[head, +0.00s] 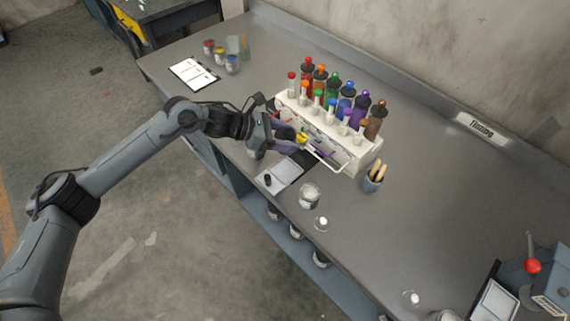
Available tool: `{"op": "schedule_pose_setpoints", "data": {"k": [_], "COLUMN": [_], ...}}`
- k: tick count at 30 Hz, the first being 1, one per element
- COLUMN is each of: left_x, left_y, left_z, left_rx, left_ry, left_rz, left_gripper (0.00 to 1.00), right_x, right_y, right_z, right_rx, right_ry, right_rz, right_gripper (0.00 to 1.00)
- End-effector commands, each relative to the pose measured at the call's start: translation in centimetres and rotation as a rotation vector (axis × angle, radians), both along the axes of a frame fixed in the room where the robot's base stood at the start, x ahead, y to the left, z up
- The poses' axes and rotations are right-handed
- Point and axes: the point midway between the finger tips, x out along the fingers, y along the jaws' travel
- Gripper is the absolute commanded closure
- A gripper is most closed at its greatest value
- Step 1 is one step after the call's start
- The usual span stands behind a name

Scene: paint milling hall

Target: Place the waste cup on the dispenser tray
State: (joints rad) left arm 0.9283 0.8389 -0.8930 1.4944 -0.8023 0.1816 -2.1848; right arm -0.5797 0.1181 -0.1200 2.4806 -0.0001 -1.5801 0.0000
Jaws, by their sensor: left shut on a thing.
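The paint dispenser (357,156) is a long white rack on the grey bench, holding bottles of several colours. Its tray, with a thin white rim (343,168), juts out at the front. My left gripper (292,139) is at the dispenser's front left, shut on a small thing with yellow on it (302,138). This looks like the waste cup, but it is mostly hidden by the gripper. I cannot tell whether it touches the tray. My right gripper is not in view.
A scale with a light plate (285,174) lies just in front of the gripper. A glass jar (309,196) and a cup of wooden sticks (373,179) stand to the right. A clipboard (193,73) and small paint jars lie far left.

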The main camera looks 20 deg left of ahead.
Motion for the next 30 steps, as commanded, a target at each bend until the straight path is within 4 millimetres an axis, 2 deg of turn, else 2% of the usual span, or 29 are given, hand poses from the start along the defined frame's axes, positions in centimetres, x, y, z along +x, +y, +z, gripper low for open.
{"op": "schedule_pose_setpoints", "data": {"k": [1,6,9,17,25,30], "left_x": [0.0,0.0,0.0,0.0,0.0,0.1], "left_y": [0.0,0.0,0.0,0.0,0.0,0.0], "left_z": [-1.7,-4.7,-5.8,-6.8,-10.5,-11.5], "left_rx": [-0.001,0.0,-0.001,-0.001,-0.001,-0.002], "left_ry": [0.002,0.001,0.0,-0.001,0.0,-0.002], "left_rz": [0.001,0.0,0.001,0.0,0.0,0.001], "left_gripper": [0.65,0.65,0.65,0.65,0.65,0.65], "right_x": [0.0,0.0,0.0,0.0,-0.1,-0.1], "right_y": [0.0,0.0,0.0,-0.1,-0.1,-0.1], "right_z": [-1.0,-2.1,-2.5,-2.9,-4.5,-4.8], "right_rx": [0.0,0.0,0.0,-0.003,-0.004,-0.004], "right_ry": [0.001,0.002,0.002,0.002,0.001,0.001], "right_rz": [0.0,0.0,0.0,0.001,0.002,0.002], "right_gripper": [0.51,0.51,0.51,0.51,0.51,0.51]}}
